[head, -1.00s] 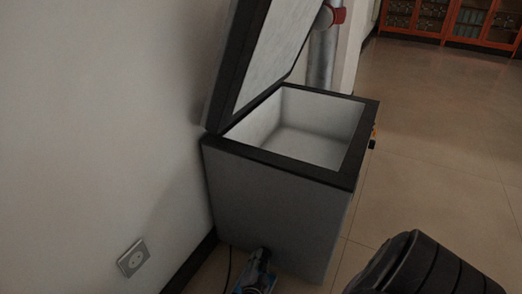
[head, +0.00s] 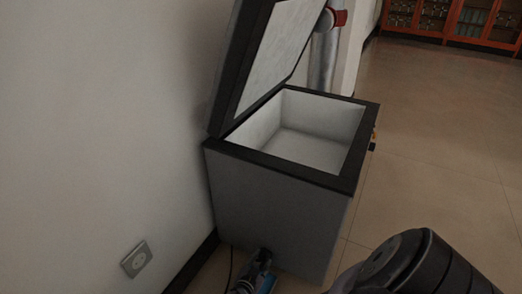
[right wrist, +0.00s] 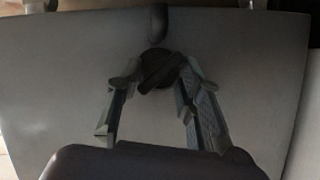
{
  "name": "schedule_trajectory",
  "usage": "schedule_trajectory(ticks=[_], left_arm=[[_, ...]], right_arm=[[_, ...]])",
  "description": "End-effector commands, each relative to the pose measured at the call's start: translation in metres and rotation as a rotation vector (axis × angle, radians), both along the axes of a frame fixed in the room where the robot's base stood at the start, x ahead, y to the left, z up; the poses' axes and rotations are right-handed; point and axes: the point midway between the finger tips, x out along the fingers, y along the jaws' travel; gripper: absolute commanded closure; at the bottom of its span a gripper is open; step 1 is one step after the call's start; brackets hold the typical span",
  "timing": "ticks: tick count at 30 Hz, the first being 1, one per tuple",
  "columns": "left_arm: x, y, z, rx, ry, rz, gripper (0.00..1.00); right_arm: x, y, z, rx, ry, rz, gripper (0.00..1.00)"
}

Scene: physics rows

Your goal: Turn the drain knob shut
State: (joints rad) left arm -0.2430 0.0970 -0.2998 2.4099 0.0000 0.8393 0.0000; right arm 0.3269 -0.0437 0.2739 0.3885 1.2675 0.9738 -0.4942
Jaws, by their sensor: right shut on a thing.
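The grey chest freezer (head: 262,215) stands against the wall with its lid open. The drain knob (right wrist: 160,70) is dark and round with a raised bar, low on the freezer's side panel in the right wrist view. My right gripper (right wrist: 158,82) has its two fingers on either side of the knob and is shut on it. In the head view my right gripper (head: 262,258) is at the foot of the freezer's near side, and the knob is hard to make out there. My left gripper is not in view.
A wall socket (head: 136,259) is at the lower left. A dark cable (head: 230,268) runs down beside the gripper. The wall is close on the left. The tiled floor (head: 445,150) to the right is clear. Orange cabinets (head: 455,18) stand far back.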

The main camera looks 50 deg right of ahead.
Motion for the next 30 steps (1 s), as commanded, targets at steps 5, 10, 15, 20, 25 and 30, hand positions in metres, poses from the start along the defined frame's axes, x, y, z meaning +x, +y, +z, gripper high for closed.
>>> schedule_trajectory(ticks=[5,10,15,20,25,30], left_arm=[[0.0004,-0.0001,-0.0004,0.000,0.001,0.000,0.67],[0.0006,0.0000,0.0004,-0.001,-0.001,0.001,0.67],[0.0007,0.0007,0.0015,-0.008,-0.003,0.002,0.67],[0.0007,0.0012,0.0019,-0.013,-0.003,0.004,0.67],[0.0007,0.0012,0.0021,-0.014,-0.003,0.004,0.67],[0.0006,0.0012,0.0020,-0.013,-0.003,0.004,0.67]], right_arm=[[-0.0023,0.0001,-0.0013,-0.017,0.062,-0.005,0.95],[-0.0024,0.0001,-0.0013,-0.024,0.085,-0.003,0.95],[-0.0023,-0.0001,-0.0010,-0.026,0.088,-0.004,0.95],[-0.0022,-0.0002,-0.0008,-0.025,0.087,-0.004,0.95],[-0.0018,-0.0003,-0.0007,-0.025,0.085,-0.003,0.59],[-0.0007,-0.0003,-0.0002,-0.025,0.084,-0.003,0.47]])
